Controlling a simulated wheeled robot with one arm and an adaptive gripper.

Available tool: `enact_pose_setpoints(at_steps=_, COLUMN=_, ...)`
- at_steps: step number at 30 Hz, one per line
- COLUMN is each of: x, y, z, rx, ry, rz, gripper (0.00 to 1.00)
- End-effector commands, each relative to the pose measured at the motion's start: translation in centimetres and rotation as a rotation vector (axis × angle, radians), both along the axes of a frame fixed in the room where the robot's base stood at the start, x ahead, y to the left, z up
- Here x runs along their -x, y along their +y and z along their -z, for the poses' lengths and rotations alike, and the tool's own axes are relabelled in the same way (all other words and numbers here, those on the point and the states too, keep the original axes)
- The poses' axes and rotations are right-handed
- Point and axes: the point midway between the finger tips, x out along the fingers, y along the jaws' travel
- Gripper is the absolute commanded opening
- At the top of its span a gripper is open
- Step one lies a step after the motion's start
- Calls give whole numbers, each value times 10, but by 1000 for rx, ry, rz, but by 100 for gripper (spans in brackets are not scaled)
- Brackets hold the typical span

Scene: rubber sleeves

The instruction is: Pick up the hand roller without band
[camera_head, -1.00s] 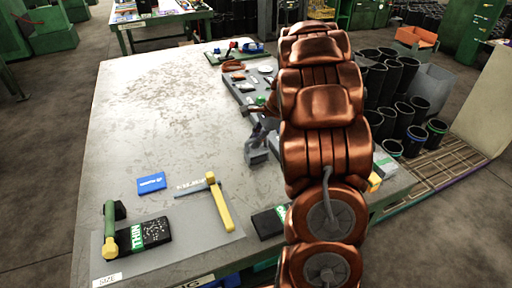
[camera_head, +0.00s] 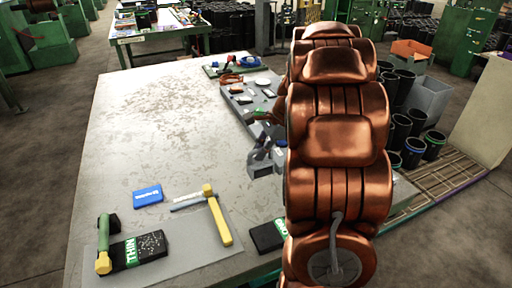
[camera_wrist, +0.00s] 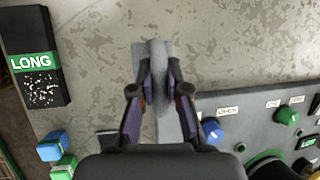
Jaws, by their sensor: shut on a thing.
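My gripper (camera_wrist: 159,70) shows in the wrist view with its two dark purple-grey fingers closed on the sides of a grey rounded piece (camera_wrist: 159,98). I take this piece for the hand roller without band. A flat grey strip lies below or behind it, and I cannot tell whether it belongs to it.
The worktable (camera_head: 160,100) is clear in its middle. A black LONG box (camera_wrist: 36,65) and a control panel (camera_wrist: 255,120) flank the gripper. A yellow-handled tool (camera_head: 219,220), a blue box (camera_head: 147,195) and a black THIN box (camera_head: 140,249) lie at the front left. Black sleeves (camera_head: 404,84) stand at right.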

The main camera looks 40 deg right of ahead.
Motion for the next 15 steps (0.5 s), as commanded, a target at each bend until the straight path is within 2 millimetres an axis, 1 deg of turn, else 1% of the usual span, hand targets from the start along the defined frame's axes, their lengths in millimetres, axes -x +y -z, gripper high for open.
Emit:
enact_pose_setpoints(at_steps=3, x=21, y=7, z=-1, rx=-2, ry=-2, rz=2, gripper=0)
enact_pose_setpoints(at_steps=9, x=55, y=17, z=-4, rx=-1, ry=-2, rz=1, gripper=0)
enact_pose_setpoints(at_steps=15, x=83, y=25, z=-7, rx=-2, ry=-3, rz=2, gripper=0)
